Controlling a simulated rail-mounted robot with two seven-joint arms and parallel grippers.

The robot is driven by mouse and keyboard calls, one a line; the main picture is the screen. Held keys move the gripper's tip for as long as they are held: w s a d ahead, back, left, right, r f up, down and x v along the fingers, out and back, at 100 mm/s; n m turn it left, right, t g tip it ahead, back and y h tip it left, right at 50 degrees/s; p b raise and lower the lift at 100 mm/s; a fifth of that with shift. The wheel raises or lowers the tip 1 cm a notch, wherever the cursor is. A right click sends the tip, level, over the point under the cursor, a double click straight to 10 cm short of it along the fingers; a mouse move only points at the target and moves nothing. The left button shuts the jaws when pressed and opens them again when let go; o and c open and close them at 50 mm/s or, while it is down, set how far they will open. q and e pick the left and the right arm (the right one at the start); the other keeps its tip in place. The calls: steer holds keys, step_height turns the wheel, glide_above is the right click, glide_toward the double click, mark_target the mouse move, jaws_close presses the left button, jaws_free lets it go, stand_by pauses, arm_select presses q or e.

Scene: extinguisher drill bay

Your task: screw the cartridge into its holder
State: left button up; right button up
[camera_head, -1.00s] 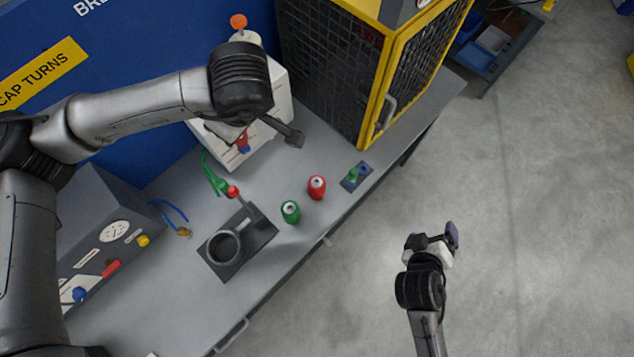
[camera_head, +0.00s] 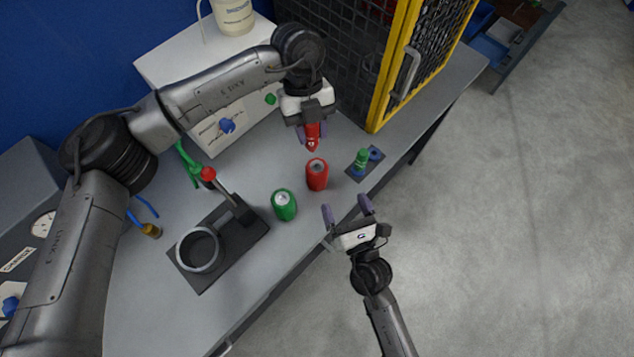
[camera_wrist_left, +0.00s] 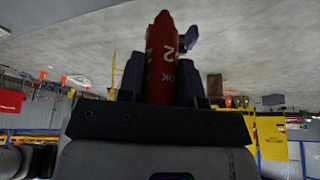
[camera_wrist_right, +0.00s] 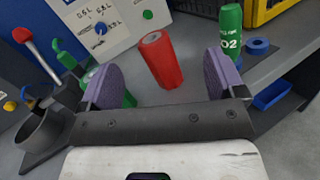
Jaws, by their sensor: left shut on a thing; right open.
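My left gripper (camera_head: 313,131) is shut on a red cartridge (camera_head: 311,138), whose narrow end points down just above the red cylinder (camera_head: 317,176) in the head view. The left wrist view shows the cartridge (camera_wrist_left: 160,62) with white lettering between the fingers. The red cylinder stands upright on the bench with an opening in its top; it also shows in the right wrist view (camera_wrist_right: 162,62). My right gripper (camera_head: 346,208) is open and empty at the bench's front edge, facing the red cylinder. A green cylinder (camera_head: 284,206) stands to the left, partly hidden by a right finger in the right wrist view.
A green CO2 cartridge (camera_head: 361,159) stands on a small dark plate beside a blue ring (camera_wrist_right: 257,46). A dark base with an open ring (camera_head: 199,250) and a red-knobbed lever (camera_head: 209,174) is at left. A yellow-framed mesh cage (camera_head: 398,70) stands behind.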

mark_target(321, 179)
arm_select(q)
steer(key=shift+w+d+f+n+h+b, duration=0.1)
steer(key=shift+d+f+n+h+b, duration=0.2)
steer(key=shift+f+n, duration=0.25)
steer(key=shift+w+d+f+n+h+b, duration=0.1)
steer(key=shift+d+f+n+h+b, duration=0.2)
steer(key=shift+n, duration=0.35)
arm_select(e)
steer(key=f+n, duration=0.1)
steer(key=a+f+n+g, duration=0.1)
steer(key=a+f+n, duration=0.1)
steer(key=shift+f+y, duration=0.35)
steer(key=shift+y, duration=0.05)
arm_select(q)
steer(key=shift+f+t, duration=0.1)
steer(key=shift+t, duration=0.2)
arm_select(e)
steer(key=shift+d, duration=0.1)
steer(key=x, duration=1.2)
steer(key=shift+f, duration=0.2)
steer(key=c, duration=1.3)
arm_select(q)
steer(key=shift+f, duration=2.45)
steer(key=shift+f, duration=0.1)
steer(key=shift+f, duration=0.8)
steer(key=shift+f, duration=0.55)
